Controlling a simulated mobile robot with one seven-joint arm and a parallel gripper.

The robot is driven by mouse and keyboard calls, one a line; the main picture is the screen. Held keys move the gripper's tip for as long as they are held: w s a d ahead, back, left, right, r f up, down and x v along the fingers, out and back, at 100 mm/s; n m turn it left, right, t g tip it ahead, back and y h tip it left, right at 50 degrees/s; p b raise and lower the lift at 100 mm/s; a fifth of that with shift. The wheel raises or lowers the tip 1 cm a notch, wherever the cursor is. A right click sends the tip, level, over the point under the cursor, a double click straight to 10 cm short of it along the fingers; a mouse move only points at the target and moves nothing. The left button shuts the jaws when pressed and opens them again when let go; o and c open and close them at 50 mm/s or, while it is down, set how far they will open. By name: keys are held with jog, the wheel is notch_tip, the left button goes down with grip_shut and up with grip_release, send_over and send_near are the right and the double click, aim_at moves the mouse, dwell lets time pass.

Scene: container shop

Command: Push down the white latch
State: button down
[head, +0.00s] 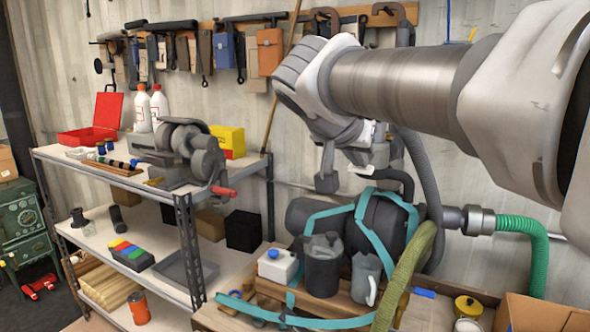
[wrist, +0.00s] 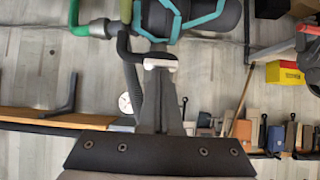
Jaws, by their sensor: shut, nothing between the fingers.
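The white latch (wrist: 160,62) is a small pale bar at the end of a black curved pipe (wrist: 126,45) in the wrist view. My gripper (wrist: 161,82) is shut and empty. Its fingertips line up just below the latch in that view, and I cannot tell whether they touch it. In the head view, a small white piece that looks like the latch (head: 364,170) shows under my wrist, beside the black pipe (head: 400,181). My fingertips are hard to make out there.
A dark machine with teal straps (head: 376,225) stands below the pipe. A dark canister (head: 323,265), a grey jug (head: 365,278) and a white container (head: 277,265) stand in front. A green hose (head: 538,265) runs right. A shelf unit (head: 183,215) stands left.

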notch_tip(320, 180, down, 6)
jog(key=t+h+b, duration=0.2)
jog(key=t+b, duration=0.1)
jog(key=b, duration=1.8)
jog(key=shift+w+d+f+t+b, duration=0.25)
jog(key=shift+w+t+b, duration=0.15)
jog(key=shift+s+r, duration=0.1)
